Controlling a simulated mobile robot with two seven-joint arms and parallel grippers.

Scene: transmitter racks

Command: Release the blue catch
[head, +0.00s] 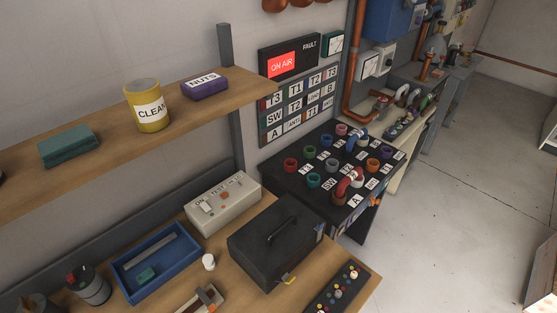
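A black case (277,243) with a handle on its lid stands closed on the wooden bench. A small blue part (320,232) shows at the case's right side; it looks like a catch, but it is too small to tell its state. A yellow catch (289,279) shows at the case's front lower edge. Neither of my grippers is in view, and nothing touches the case from above.
A grey test box (222,201) stands behind the case, and a blue tray (122,267) lies to the left. A small white cylinder (209,262) and a panel with coloured knobs (337,291) flank the case. A wooden shelf (100,132) overhangs the bench's left part.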

